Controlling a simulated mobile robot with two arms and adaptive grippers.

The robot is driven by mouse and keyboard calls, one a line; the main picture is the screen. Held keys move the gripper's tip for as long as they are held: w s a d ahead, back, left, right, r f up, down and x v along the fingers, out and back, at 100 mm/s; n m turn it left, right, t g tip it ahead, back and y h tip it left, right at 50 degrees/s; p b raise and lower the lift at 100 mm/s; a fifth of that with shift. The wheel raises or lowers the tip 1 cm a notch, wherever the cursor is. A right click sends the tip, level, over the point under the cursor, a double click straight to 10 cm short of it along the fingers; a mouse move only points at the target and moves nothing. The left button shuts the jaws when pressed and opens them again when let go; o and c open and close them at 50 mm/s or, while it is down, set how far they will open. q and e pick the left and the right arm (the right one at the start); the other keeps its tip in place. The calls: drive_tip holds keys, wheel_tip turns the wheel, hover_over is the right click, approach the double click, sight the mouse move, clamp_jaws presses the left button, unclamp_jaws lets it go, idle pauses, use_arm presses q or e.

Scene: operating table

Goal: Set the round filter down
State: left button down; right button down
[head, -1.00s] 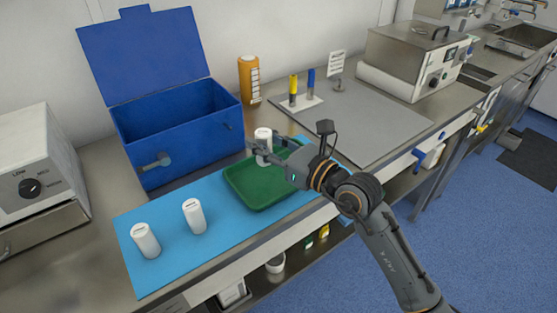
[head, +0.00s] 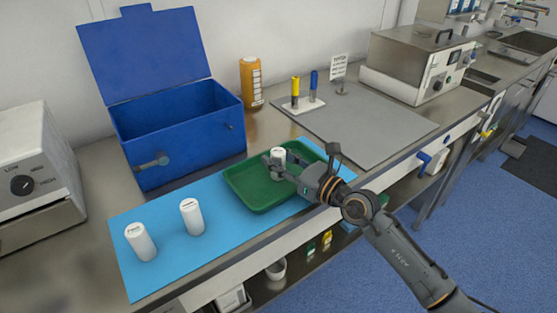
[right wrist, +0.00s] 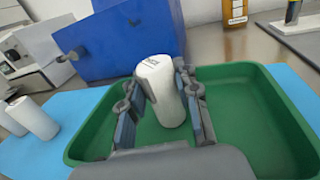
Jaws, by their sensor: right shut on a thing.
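A white cylinder with small dark print on top, seemingly the round filter (head: 278,155), is between the fingers of my right gripper (head: 275,163). In the right wrist view the filter (right wrist: 162,90) is close to upright, with the gripper (right wrist: 165,108) shut on its sides. It is over the green tray (head: 242,192), which also shows in the right wrist view (right wrist: 255,130). I cannot tell whether its base touches the tray floor. Two similar white cylinders stand on the blue mat, one nearer the left (head: 140,242) and one beside it (head: 192,217). My left gripper is out of view.
An open blue box (head: 180,135) stands behind the tray. An orange bottle (head: 251,82) and a rack with yellow and blue tubes (head: 303,106) are farther back. The blue mat (head: 165,255) has bare room in front of the cylinders.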

drive_tip(key=shift+f, duration=0.1)
drive_tip(key=c, duration=1)
unclamp_jaws()
drive_tip(key=shift+f, duration=0.1)
drive_tip(key=shift+r, duration=0.25)
drive_tip(key=b+v, duration=0.1)
drive_tip(key=v, duration=1)
drive_tip(key=shift+f, duration=0.15)
drive_tip(key=shift+s+d, duration=0.4)
